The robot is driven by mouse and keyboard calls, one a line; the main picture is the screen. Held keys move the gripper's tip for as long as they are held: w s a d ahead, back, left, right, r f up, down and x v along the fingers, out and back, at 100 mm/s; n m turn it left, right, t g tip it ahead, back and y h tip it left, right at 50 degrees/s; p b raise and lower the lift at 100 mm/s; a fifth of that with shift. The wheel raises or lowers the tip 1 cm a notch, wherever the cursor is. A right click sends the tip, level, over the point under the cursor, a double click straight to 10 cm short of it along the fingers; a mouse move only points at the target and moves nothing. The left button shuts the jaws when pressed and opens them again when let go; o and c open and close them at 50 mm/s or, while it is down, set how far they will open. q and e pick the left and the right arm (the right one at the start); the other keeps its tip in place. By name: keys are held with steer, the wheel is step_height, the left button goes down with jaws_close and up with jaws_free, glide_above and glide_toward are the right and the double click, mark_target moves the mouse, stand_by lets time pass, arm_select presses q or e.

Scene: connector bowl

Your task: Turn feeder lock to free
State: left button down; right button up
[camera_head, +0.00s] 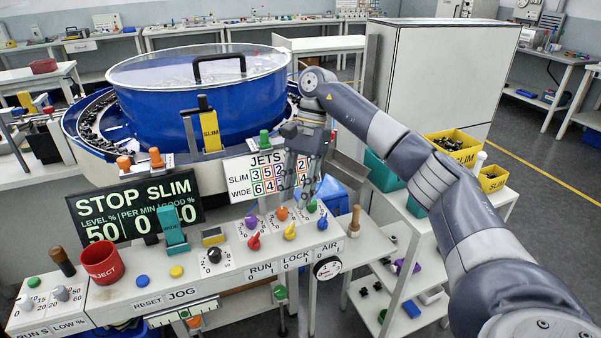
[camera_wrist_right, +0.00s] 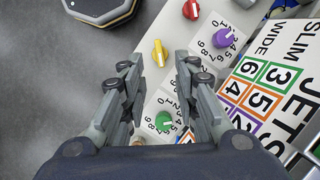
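My right gripper (camera_head: 297,193) hangs above the panel, pointing down, behind the yellow knob. In the right wrist view the gripper (camera_wrist_right: 157,68) is open and empty, and the yellow knob (camera_wrist_right: 160,53) shows between and just beyond its fingertips, apart from them. My left gripper is not in view.
Purple (camera_head: 251,222), orange (camera_head: 282,213) and green (camera_head: 312,206) dials stand close behind the knobs. The JETS card (camera_head: 240,180) rises behind them. A wooden-handled peg (camera_head: 355,219) stands at right. A blue bowl feeder (camera_head: 205,105) fills the back.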

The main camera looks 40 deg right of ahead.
steer(key=shift+v, duration=2.8)
